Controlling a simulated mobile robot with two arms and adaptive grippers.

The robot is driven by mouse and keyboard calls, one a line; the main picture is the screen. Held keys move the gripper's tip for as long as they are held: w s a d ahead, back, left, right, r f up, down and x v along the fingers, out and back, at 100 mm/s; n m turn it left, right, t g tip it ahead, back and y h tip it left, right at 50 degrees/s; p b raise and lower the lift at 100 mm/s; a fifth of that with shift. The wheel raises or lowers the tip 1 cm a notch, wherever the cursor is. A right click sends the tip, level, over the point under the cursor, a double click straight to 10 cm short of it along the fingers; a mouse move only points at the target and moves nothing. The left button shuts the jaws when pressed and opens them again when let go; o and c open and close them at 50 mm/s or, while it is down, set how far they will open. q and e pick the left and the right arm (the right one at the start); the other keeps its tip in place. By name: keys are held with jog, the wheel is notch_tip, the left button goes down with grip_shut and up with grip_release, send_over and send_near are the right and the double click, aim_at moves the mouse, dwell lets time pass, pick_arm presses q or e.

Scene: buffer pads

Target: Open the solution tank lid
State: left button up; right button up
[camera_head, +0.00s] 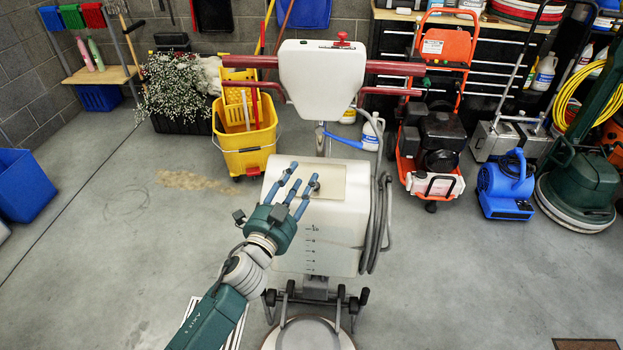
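The solution tank (315,245) is a white, boxy tank with level marks on its front, mounted on a floor machine in the middle of the view. Its lid (334,183) is a beige rectangular panel on the tank top and looks closed. My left gripper (303,174) reaches in from the lower left, over the left part of the tank top and lid. Its blue fingers are extended and spread apart, with nothing seen between them. The fingers hide part of the lid, and I cannot tell whether they touch it. My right gripper is not in view.
The machine's white head (322,85) with red handles (250,61) rises behind the tank. A grey hose (378,225) hangs at the tank's right. A yellow mop bucket (245,145) and an orange machine (435,130) stand behind. The floor on both sides is mostly clear.

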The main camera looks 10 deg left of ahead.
pick_arm(q)
jog(key=s+d+r+m+g+h, duration=0.1)
jog(key=d+r+m+g+h, duration=0.1)
jog(key=d+r+m+h, duration=0.9)
jog(key=s+d+r+m+g, duration=0.35)
jog(key=d+m+g, duration=0.6)
jog(key=m, duration=0.35)
jog(key=w+a+f+m+g+y+p, duration=0.1)
jog(key=w+a+f+y, duration=0.15)
jog(key=a+y, duration=0.35)
jog(key=w+a+f+m+g+y, duration=0.1)
jog(key=a+f+m+y, duration=0.2)
jog(key=a, duration=0.4)
jog(key=w+a+f+g+y+p, duration=0.1)
jog(key=w+a+f+y, duration=0.1)
jog(key=a+f+y, duration=0.4)
jog(key=shift+h, duration=0.8)
jog(key=x, duration=0.3)
jog(key=w+p+x, duration=0.1)
jog(key=x, duration=0.2)
jog(key=shift+a, duration=0.15)
jog(key=shift+w+f, duration=0.2)
jog(key=shift+f, duration=0.35)
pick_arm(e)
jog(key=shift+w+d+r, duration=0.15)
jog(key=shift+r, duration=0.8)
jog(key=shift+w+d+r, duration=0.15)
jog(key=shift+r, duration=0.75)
